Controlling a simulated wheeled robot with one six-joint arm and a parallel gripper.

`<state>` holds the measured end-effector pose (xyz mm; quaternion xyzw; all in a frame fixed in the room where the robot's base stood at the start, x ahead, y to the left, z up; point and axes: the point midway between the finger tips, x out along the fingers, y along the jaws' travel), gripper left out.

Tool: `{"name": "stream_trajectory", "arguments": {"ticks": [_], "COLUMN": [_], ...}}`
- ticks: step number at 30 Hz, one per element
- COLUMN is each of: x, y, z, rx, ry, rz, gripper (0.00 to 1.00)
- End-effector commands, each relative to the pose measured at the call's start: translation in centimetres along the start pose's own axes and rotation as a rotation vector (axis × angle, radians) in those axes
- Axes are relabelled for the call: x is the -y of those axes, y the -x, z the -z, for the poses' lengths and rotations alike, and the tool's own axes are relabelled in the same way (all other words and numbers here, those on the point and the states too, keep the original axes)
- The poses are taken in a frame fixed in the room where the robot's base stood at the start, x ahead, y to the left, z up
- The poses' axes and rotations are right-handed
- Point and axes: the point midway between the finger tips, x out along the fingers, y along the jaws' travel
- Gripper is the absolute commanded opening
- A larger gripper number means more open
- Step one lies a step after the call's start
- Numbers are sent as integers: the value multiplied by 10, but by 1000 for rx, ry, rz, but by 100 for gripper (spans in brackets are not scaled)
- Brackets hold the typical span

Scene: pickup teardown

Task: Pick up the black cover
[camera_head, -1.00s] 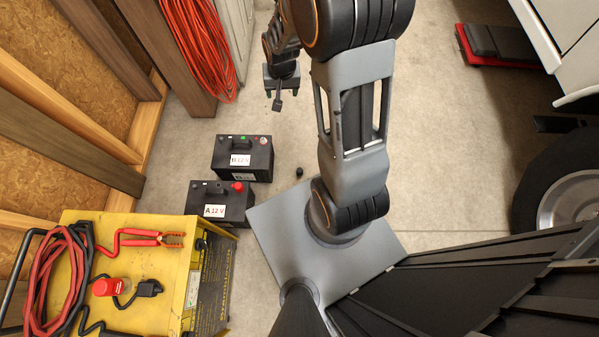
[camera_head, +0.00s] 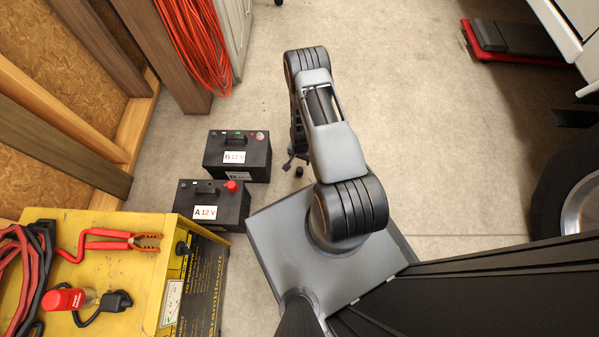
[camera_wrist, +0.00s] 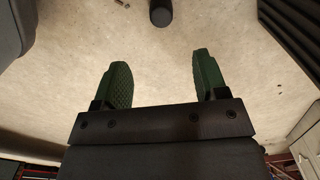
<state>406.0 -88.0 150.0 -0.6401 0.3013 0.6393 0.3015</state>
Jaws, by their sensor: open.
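A small black cover (camera_head: 299,171) stands on the concrete floor to the right of battery B. It shows in the wrist view as a dark cylinder (camera_wrist: 161,12) at the top edge, partly cut off. My gripper (camera_wrist: 161,66) is open and empty, with its two green ribbed fingers apart. The cover lies beyond the fingertips, roughly in line with the gap between them, and does not touch them. In the head view my gripper (camera_head: 290,163) is just left of the cover, mostly hidden by my arm.
Battery B (camera_head: 238,151) and battery A (camera_head: 212,205) stand left of the cover. A yellow charger (camera_head: 130,265) with cables stands at lower left. A vehicle wheel (camera_head: 575,190) is at right.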

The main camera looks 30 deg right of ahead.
Motion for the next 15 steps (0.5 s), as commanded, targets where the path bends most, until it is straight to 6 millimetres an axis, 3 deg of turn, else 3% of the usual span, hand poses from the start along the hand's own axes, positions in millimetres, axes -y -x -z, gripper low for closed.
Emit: {"name": "stream_trajectory", "arguments": {"ticks": [1,6,15], "x": [-1,-1,0], "y": [-16,-46,-69], "z": [-1,-1,-1], "rx": [1,2,0], "ry": [-1,0,1], "rz": [-1,-1,0], "gripper": [66,66,66]}}
